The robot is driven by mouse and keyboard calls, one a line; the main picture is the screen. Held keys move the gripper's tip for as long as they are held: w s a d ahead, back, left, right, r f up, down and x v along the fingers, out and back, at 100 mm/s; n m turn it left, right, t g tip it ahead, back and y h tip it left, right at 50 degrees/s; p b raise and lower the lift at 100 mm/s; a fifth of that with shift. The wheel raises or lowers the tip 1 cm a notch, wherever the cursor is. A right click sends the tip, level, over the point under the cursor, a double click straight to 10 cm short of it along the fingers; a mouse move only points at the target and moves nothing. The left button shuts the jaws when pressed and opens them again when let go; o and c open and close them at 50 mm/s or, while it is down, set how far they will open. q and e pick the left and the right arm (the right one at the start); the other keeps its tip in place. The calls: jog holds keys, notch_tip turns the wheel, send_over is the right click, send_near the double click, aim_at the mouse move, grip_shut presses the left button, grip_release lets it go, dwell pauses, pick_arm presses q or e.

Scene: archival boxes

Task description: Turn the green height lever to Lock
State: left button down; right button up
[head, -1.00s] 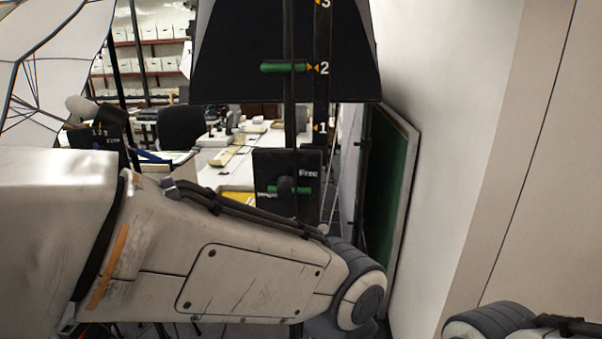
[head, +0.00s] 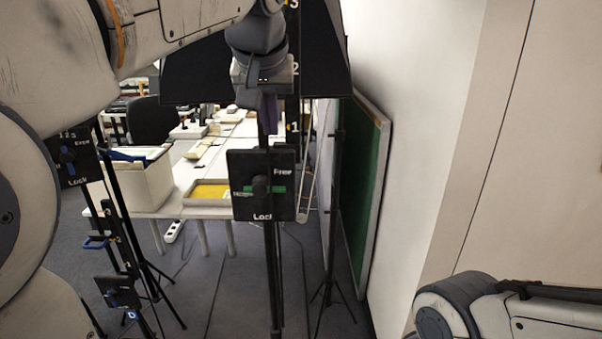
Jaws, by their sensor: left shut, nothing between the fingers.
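The green height lever (head: 279,189) lies level across a black plate (head: 246,163) on the centre stand, with a dark round knob at its middle. The plate reads Free at upper right and Lock at the bottom; a small word at the left is hard to read. My left gripper (head: 269,118) hangs pointing down just above the plate in the picture, in front of the pole. It is shut and empty and appears apart from the lever. My right arm shows at the lower right, but its gripper is out of the picture.
A second stand at the left has a blue lever (head: 67,155) on a black plate with Free and Lock. A black shade (head: 190,80) with a numbered scale is above. A white table (head: 190,160) with boxes stands behind. A green board (head: 365,190) leans by the right wall.

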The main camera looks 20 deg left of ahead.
pick_arm(q)
jog(key=shift+f, duration=0.1)
jog(key=p, duration=0.2)
send_over(265, 187)
jog(key=d, duration=0.2)
jog(key=f, duration=0.8)
jog(key=shift+w+d+f, duration=0.1)
jog(key=shift+w+f, duration=0.15)
jog(key=shift+w, duration=0.1)
jog(key=shift+s+d+f+p, duration=0.1)
jog(key=shift+s+f+p, duration=0.1)
jog(key=shift+f, duration=0.35)
jog(key=shift+s+f+p, duration=0.15)
jog(key=shift+f, duration=0.35)
jog(key=shift+s+f, duration=0.1)
jog(key=shift+f, duration=0.65)
jog(key=shift+f, duration=0.1)
